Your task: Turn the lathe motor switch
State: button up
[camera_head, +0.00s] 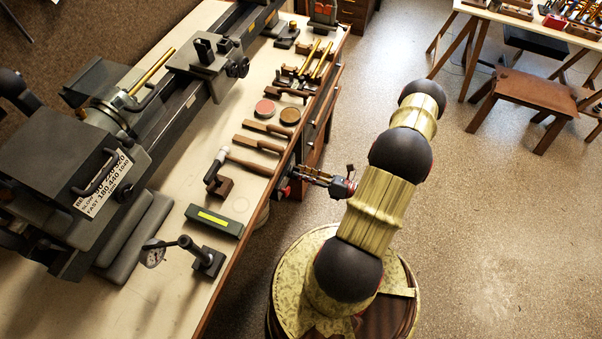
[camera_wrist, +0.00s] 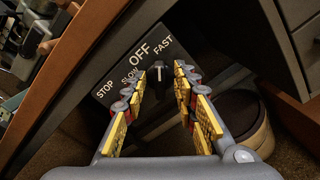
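The motor switch panel (camera_wrist: 112,90) shows in the wrist view, a dark plate marked STOP, SLOW, OFF and FAST, mounted under the bench edge. Its black knob (camera_wrist: 158,72) has a pale mark at its top, on the side of the OFF and FAST lettering; its exact setting is hard to tell. My gripper (camera_wrist: 161,78) is open, with its fingertips on either side of the knob; I cannot tell whether they touch it. In the head view my gripper (camera_head: 292,186) is at the bench's right edge, and the switch is hidden there. The lathe (camera_head: 128,125) stands on the bench.
Drawers (camera_wrist: 265,40) and a round container (camera_wrist: 243,118) are close right of the fingers. Open floor (camera_head: 500,230) lies to the right.

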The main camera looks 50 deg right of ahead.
jog(key=v, duration=1.1)
jog(key=shift+s, duration=0.25)
